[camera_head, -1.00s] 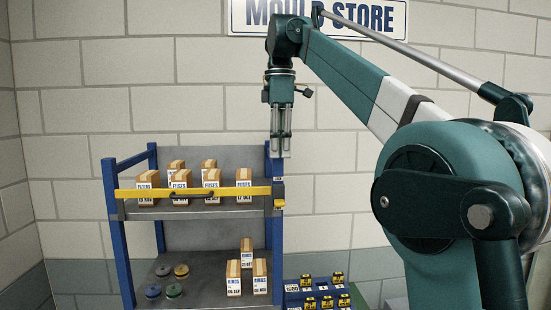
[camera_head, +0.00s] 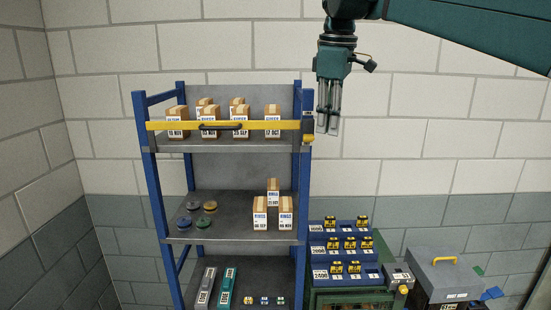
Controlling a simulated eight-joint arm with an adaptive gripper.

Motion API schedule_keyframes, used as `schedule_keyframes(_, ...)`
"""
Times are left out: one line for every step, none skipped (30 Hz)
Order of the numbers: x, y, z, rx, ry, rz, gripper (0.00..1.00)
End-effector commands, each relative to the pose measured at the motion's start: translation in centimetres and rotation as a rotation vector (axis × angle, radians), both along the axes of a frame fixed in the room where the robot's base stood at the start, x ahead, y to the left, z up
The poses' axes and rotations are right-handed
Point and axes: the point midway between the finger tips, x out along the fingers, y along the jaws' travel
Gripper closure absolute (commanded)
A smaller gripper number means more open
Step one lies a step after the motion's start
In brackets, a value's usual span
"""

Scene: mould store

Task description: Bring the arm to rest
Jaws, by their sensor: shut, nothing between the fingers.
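My gripper (camera_head: 328,124) hangs fingers-down at the upper right of the blue shelf rack (camera_head: 151,175), near the rack's right front post. Its two fingers are close together and empty. In the picture the fingertips lie just right of the right end of the yellow bar (camera_head: 265,125); I cannot tell the depth between them. My dark green arm (camera_head: 470,28) runs in from the top right and is cut off by the frame edge.
Boxes (camera_head: 240,120) stand behind the yellow bar. The middle shelf (camera_head: 230,222) bears boxes and round discs (camera_head: 203,222). Below are two long cases (camera_head: 227,286). A blue stepped rack (camera_head: 335,255) and a grey toolbox (camera_head: 440,272) stand right. The wall (camera_head: 420,140) right of my gripper is clear.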

Motion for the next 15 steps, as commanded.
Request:
schedule_keyframes(-0.8,-0.3,-1.3,0.005,-0.008,-0.025,1.00)
schedule_keyframes(-1.2,-0.5,-1.8,0.009,-0.015,-0.042,1.00)
schedule_keyframes(-1.7,-0.7,-2.6,0.013,-0.025,-0.064,1.00)
schedule_keyframes(-2.1,-0.8,-3.1,0.017,-0.031,-0.082,1.00)
schedule_keyframes(-2.5,-1.0,-3.7,0.021,-0.037,-0.098,1.00)
schedule_keyframes(-3.0,-1.2,-4.5,0.026,-0.045,-0.120,1.00)
schedule_keyframes(-3.5,-1.4,-5.1,0.030,-0.052,-0.137,1.00)
schedule_keyframes(-3.9,-1.5,-5.7,0.035,-0.058,-0.153,1.00)
schedule_keyframes(-4.4,-1.7,-6.5,0.040,-0.066,-0.175,1.00)
schedule_keyframes(-4.9,-1.8,-7.2,0.044,-0.072,-0.192,1.00)
schedule_keyframes(-5.3,-2.0,-7.8,0.048,-0.079,-0.208,1.00)
schedule_keyframes(-5.9,-2.2,-8.6,0.055,-0.087,-0.230,1.00)
schedule_keyframes(-6.3,-2.3,-9.3,0.059,-0.093,-0.247,1.00)
schedule_keyframes(-6.7,-2.4,-10.0,0.063,-0.099,-0.263,1.00)
schedule_keyframes(-7.3,-2.6,-10.8,0.071,-0.108,-0.285,1.00)
